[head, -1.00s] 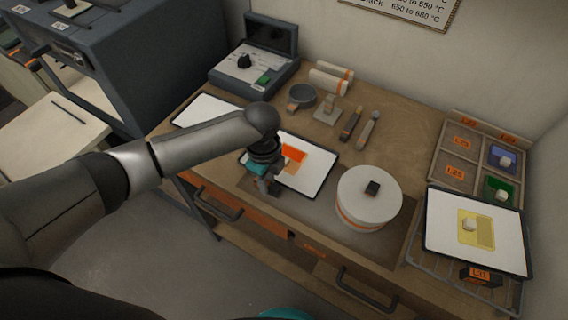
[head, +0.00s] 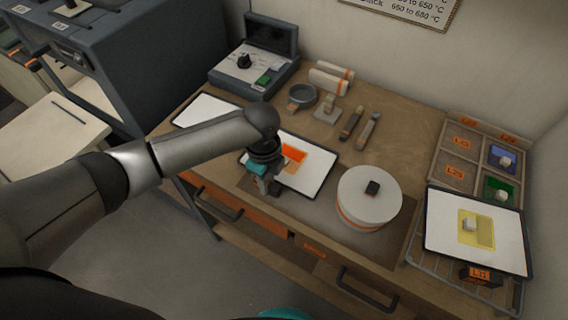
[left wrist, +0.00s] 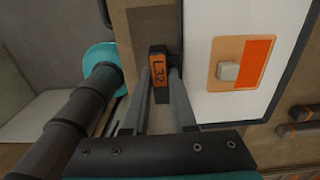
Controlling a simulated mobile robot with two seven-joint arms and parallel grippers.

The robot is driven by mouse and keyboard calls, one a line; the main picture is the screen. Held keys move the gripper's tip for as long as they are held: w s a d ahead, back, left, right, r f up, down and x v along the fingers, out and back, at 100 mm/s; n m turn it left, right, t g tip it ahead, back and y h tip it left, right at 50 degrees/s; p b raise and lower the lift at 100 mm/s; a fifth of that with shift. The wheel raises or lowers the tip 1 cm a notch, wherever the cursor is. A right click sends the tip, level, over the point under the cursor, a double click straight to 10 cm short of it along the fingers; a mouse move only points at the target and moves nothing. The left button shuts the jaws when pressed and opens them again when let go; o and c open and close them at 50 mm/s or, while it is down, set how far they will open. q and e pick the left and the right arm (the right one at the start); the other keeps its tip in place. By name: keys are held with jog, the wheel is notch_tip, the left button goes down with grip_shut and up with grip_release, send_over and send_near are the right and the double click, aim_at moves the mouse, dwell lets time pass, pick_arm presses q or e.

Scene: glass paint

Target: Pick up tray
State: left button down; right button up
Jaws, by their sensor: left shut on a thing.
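The tray (head: 318,186) is a white plate with a dark rim on the front part of the wooden bench. It bears a sheet with a bright orange part (head: 293,153), and the tray also shows in the left wrist view (left wrist: 200,85). A dark tab with an orange L32 label (left wrist: 158,70) sticks out from its near left edge. My left gripper (head: 272,188) is at that tab. In the left wrist view its two fingers (left wrist: 160,88) are shut on the tab, one on each side. My right gripper is out of view.
A round white pot with a dark knob (head: 357,207) stands close to the right of the tray. Another white tray (head: 202,111) lies to the left. A tray with yellow glass (head: 436,230) rests on a wire rack at the right. Tools (head: 352,122) lie behind.

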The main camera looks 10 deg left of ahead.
pick_arm(q)
jog(key=shift+w+r, duration=0.1)
jog(key=shift+r, duration=0.1)
dwell(0.3)
jog(key=shift+r, duration=0.6)
notch_tip(320, 180, up, 22)
jog(key=p, duration=0.7)
jog(key=shift+f, duration=0.25)
jog(key=shift+f, duration=0.1)
